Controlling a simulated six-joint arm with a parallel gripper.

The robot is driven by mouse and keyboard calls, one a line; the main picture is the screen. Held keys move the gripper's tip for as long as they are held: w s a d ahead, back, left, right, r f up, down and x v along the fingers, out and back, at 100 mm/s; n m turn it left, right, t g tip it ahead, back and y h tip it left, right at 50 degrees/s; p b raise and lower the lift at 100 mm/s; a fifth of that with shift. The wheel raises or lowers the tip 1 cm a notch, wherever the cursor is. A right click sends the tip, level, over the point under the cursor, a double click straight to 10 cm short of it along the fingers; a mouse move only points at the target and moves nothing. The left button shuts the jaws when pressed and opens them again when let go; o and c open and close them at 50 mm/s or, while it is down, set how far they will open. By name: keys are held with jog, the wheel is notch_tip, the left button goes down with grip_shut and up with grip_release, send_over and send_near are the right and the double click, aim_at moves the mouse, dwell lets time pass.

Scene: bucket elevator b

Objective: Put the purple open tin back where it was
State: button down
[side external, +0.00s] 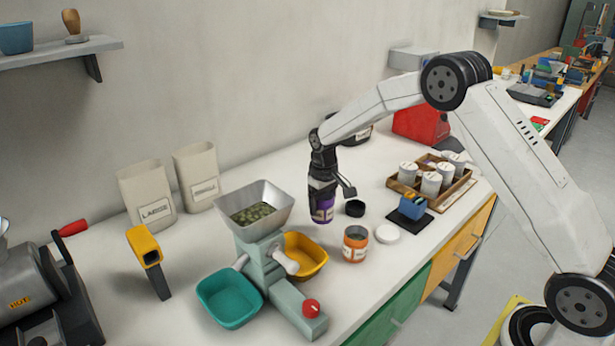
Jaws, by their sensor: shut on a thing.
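The purple tin (322,209) with a pale label is between the fingers of my gripper (322,187), which is shut on it. The tin is upright, with its top hidden by the gripper. It is behind and to the left of an orange open tin (355,244). I cannot tell whether its base touches the white counter. A black lid (354,208) lies just to the right of the purple tin, and a white lid (388,233) lies right of the orange tin.
A grinder with a metal hopper (252,207) of green pieces stands left, with a teal bowl (229,299) and a yellow bowl (306,257) beside it. The counter behind the purple tin looks clear.

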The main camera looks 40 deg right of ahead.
aim_at(319, 213)
jog(key=shift+w+f, duration=0.35)
jog(key=shift+f, duration=0.1)
jog(key=shift+w+f, duration=0.15)
jog(key=shift+f, duration=0.05)
jog(key=shift+w+d+f, duration=0.1)
jog(key=shift+f, duration=1.45)
jog(key=shift+f, duration=0.15)
grip_release()
notch_tip(319, 213, up, 12)
